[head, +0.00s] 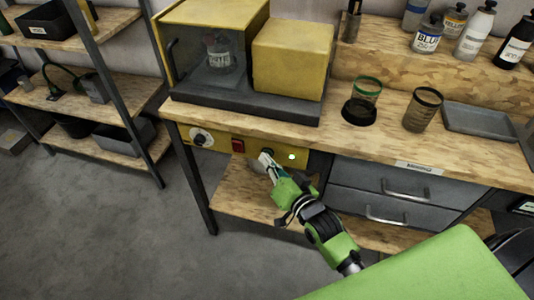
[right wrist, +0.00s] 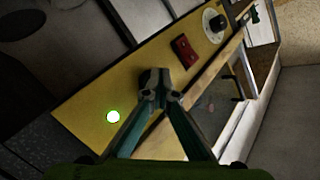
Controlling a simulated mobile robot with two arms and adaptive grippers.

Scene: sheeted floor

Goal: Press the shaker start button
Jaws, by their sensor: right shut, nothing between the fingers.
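The shaker is a yellow box (head: 295,60) with a clear front, on a dark base on the bench; a bottle (head: 220,55) stands inside. Its yellow control panel (head: 222,147) is under the bench top, with a dial (head: 200,137), a red switch (head: 238,146) and a lit green light (head: 291,156). The right wrist view also shows the red switch (right wrist: 184,51) and green light (right wrist: 113,117). My right gripper (head: 265,159) is shut and empty, its tips at the panel between switch and light. A dark round part (right wrist: 154,74) sits at the tips, partly hidden; contact is unclear. My left gripper is out of view.
Drawers (head: 385,196) with bar handles are right of the panel. On the bench stand two cups (head: 422,110), (head: 367,89), a grey tray (head: 480,118) and several bottles at the back. A shelf rack (head: 110,80) is at the left. The floor (head: 100,235) in front is clear.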

